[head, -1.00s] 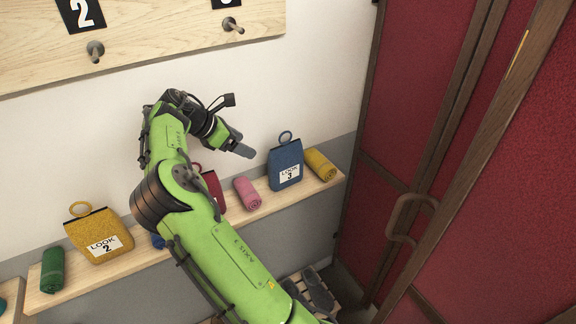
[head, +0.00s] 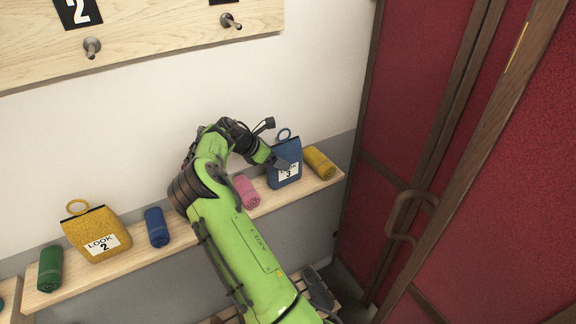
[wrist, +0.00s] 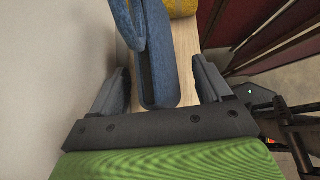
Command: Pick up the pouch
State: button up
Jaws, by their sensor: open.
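The blue pouch (head: 286,170) with a ring on top and a "LOOK 3" tag stands on the wooden shelf. My gripper (head: 283,163) is at its left side in the head view and covers part of the tag. In the wrist view, the blue pouch (wrist: 157,62) extends between the two spread fingers of my gripper (wrist: 163,84), with gaps on both sides. A yellow pouch (head: 90,230) tagged "LOOK 2" stands further left on the shelf.
The shelf (head: 190,233) also carries a pink roll (head: 246,191), a yellow roll (head: 320,162), a blue roll (head: 157,227) and a green roll (head: 50,269). A red panelled door (head: 411,110) stands at right. A peg board (head: 160,35) hangs above.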

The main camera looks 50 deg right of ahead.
jog(key=shift+a+r, duration=0.1)
jog(key=shift+c, duration=0.4)
jog(key=c, duration=1.1)
jog(key=shift+r, duration=0.1)
